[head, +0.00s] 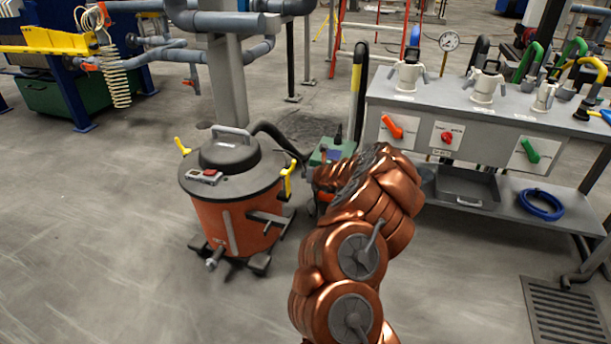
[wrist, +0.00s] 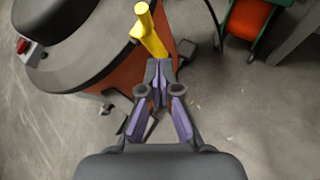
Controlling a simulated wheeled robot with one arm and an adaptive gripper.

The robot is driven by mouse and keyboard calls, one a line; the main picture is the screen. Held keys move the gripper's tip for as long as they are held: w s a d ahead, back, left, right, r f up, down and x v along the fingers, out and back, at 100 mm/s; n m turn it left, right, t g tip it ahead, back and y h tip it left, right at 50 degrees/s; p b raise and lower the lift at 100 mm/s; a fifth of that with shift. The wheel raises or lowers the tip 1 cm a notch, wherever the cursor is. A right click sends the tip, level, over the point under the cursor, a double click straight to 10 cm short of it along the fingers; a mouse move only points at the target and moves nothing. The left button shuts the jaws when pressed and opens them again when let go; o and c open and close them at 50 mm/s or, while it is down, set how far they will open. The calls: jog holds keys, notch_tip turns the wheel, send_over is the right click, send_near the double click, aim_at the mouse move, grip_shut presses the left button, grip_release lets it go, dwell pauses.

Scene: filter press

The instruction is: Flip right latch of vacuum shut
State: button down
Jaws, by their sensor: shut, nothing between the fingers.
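The vacuum is an orange drum (head: 238,222) with a dark grey lid (head: 228,160), standing on the floor left of my arm. Its right latch (head: 287,182) is yellow and sits on the drum's right side. In the wrist view the right latch (wrist: 150,34) stands up at the drum's edge, just beyond my fingertips. My gripper (wrist: 160,76) is shut and empty, its purple-padded fingers together by the latch's lower end. I cannot tell whether they touch. The left latch (head: 182,146) sticks up and outward. My arm hides the gripper in the head view.
A dark hose (head: 275,134) runs from behind the vacuum to a green-topped unit (head: 331,152) close on its right. A grey bench (head: 480,115) with valves and coloured handles stands to the right. The floor at front left is clear.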

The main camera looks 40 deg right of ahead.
jog(key=r+b+v, duration=0.1)
jog(key=b+v, duration=0.1)
jog(key=v, duration=0.7)
jog(key=shift+w+a, duration=0.2)
jog(key=shift+a, duration=0.1)
jog(key=shift+r, duration=0.1)
dwell(0.5)
